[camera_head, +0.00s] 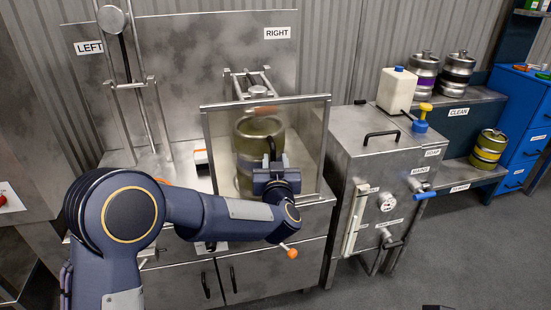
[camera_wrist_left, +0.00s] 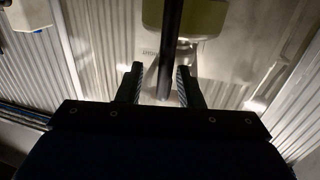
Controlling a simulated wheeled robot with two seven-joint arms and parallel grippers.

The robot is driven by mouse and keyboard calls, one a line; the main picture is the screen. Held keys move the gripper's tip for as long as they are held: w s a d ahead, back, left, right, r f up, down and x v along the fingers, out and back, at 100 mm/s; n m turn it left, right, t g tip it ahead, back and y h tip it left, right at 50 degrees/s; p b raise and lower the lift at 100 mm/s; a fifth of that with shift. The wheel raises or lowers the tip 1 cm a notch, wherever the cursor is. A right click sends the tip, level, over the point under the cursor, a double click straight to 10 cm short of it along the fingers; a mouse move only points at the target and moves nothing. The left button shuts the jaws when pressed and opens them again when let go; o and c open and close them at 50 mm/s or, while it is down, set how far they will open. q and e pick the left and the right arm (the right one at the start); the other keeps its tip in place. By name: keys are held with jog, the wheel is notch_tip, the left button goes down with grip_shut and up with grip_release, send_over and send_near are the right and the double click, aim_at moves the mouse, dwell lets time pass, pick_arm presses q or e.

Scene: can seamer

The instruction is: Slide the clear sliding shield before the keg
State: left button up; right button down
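The clear sliding shield (camera_head: 308,140) is a framed see-through panel on the right side of the steel machine. The green-gold keg (camera_head: 248,142) stands upright behind it and shows through it. A dark upright handle (camera_head: 271,146) is on the shield's front; it also shows as a dark bar in the left wrist view (camera_wrist_left: 171,45). My left gripper (camera_head: 272,168) is at this handle. In the left wrist view its two fingers (camera_wrist_left: 160,85) are apart, with the bar between them and a gap visible on the left side. My right gripper is not clearly seen.
A steel cabinet (camera_head: 385,155) with a black handle, a white jug (camera_head: 396,90) and a blue-yellow pump stands right of the machine. Kegs (camera_head: 458,72) sit on shelves farther right. The LEFT station (camera_head: 125,80) has an upright frame.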

pick_arm(q)
jog(key=s, duration=0.5)
jog(key=shift+s+d, duration=0.15)
jog(key=shift+s, duration=0.25)
jog(key=s+a+r+m+g+h, duration=0.1)
jog(key=s+a+r+g+h, duration=0.15)
jog(key=s+a, duration=0.3)
jog(key=s+a+r+g+h, duration=0.1)
jog(key=s+a+g+h, duration=0.2)
jog(key=a, duration=0.4)
jog(key=s+a+f+n+g, duration=0.1)
jog(key=s+a+f+g, duration=0.15)
jog(key=s, duration=0.55)
jog(key=s+a+f+g, duration=0.2)
jog(key=s+a+f, duration=0.15)
jog(key=s, duration=0.45)
jog(key=s+a+f+n+g, duration=0.1)
jog(key=s+a+f+g, duration=0.15)
jog(key=s, duration=0.55)
notch_tip(320, 180, up, 11)
jog(key=s+y+p, duration=0.1)
jog(key=p, duration=1.1)
jog(key=shift+s+f, duration=0.15)
jog(key=shift+s, duration=0.05)
